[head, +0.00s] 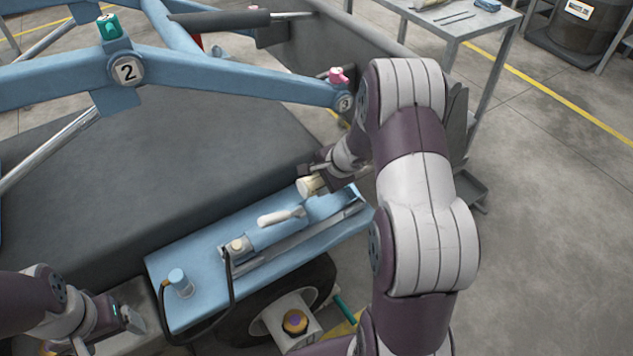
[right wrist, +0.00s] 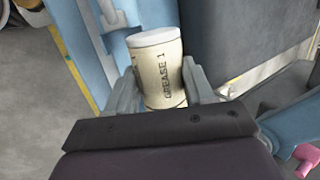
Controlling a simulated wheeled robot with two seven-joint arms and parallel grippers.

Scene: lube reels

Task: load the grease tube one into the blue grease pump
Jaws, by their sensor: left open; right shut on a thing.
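The grease tube one (right wrist: 162,75) is a cream cylinder with a white end, marked "GREASE 1" in the right wrist view. My right gripper (right wrist: 165,90) is shut on it, one finger on each side. In the head view the tube (head: 309,187) is held over the far right part of the blue bench. The blue grease pump seems to be the blue barrel (head: 280,234) lying on this bench, with a pale handle-like piece (head: 281,217) above it; its opening is not clear. My left gripper (head: 128,318) is open and empty, left of the bench.
The blue bench (head: 205,255) carries a small blue capped cylinder (head: 179,281), a fitting with a black hose (head: 231,285), and a grey rail. A blue frame arm (head: 235,75) marked 2 and 3 crosses behind. A wheel is below. A grey table (head: 455,20) stands at back right.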

